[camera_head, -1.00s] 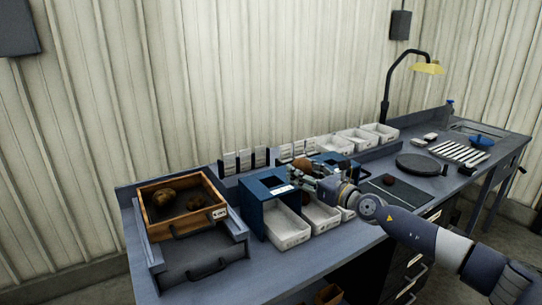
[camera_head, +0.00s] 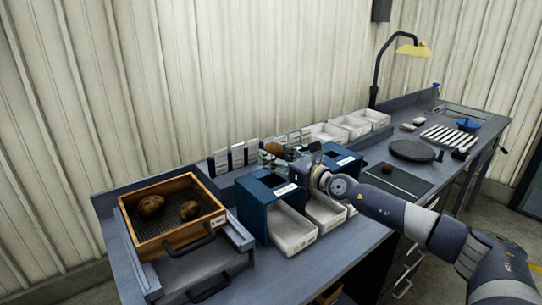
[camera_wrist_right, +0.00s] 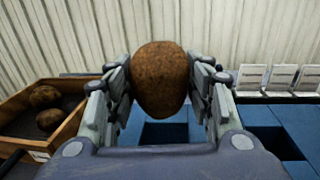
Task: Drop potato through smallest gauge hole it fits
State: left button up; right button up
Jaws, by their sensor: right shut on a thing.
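A brown potato (camera_wrist_right: 161,80) is held between the fingers of my right gripper (camera_wrist_right: 160,95) in the right wrist view. In the head view, the right gripper (camera_head: 278,152) is above the blue gauge boxes, with the potato (camera_head: 274,148) at its tip. The left blue gauge box (camera_head: 262,188) has a square hole in its top, and the potato is above and apart from it. Another blue gauge box (camera_head: 343,157) with a hole stands to the right, and a middle one is mostly hidden by my arm. My left gripper is not in view.
A wooden crate (camera_head: 150,249) with two potatoes (camera_head: 150,206) sits at the bench's left end. White bins (camera_head: 294,243) stand at the front of the gauge boxes. More white bins (camera_head: 326,133) and a lamp (camera_head: 412,50) are behind. A round dark plate (camera_head: 413,151) is at right.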

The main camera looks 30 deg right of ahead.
jog(key=shift+w+f+b, duration=0.2)
jog(key=shift+f+b, duration=0.8)
jog(key=shift+f, duration=0.25)
notch_tip(320, 180, down, 2)
jog(key=shift+f+b, duration=0.2)
jog(key=shift+b, duration=1.05)
jog(key=shift+f+b, duration=0.4)
jog(key=shift+f, duration=0.05)
jog(key=o, duration=1.2)
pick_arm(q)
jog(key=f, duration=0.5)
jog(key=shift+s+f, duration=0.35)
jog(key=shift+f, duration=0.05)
pick_arm(e)
jog(key=shift+o, duration=0.2)
jog(key=shift+a, duration=0.1)
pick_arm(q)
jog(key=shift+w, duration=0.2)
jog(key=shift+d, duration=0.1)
pick_arm(e)
jog(key=shift+o, duration=0.5)
